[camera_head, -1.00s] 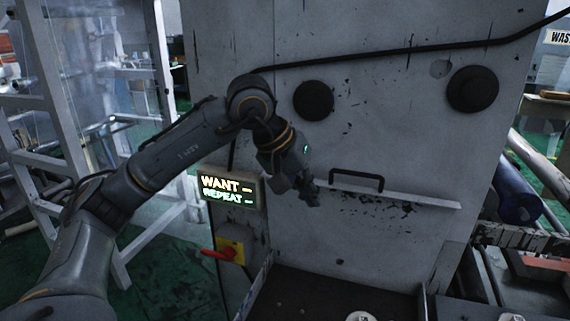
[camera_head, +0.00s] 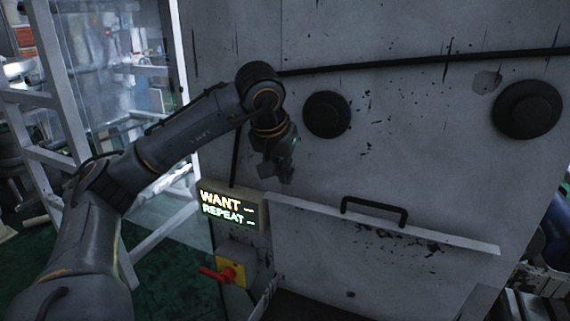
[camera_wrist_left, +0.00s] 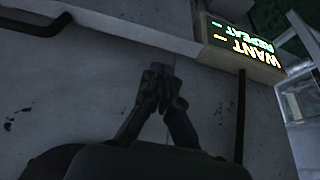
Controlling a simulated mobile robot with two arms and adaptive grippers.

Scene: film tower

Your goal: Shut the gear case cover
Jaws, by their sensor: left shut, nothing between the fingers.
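The gear case cover (camera_head: 350,257) is a scuffed grey panel low on the machine front, with a pale strip along its upper edge. I cannot tell from here whether it sits flush. Its black bar handle (camera_head: 374,210) stands at that edge; what looks like the same handle is at the upper left of the left wrist view (camera_wrist_left: 36,24). My left gripper (camera_head: 284,178) points down just above the strip's left end, left of the handle. Its fingers, also in the left wrist view (camera_wrist_left: 159,72), are together and empty. Contact with the cover cannot be made out. My right gripper is out of view.
A lit sign reading WANT REPEAT (camera_head: 228,209) is close to the left of my gripper. Below it is a red switch on a yellow plate (camera_head: 228,272). Two round black knobs (camera_head: 327,115) (camera_head: 528,110) project above the cover. A white frame (camera_head: 65,110) stands left.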

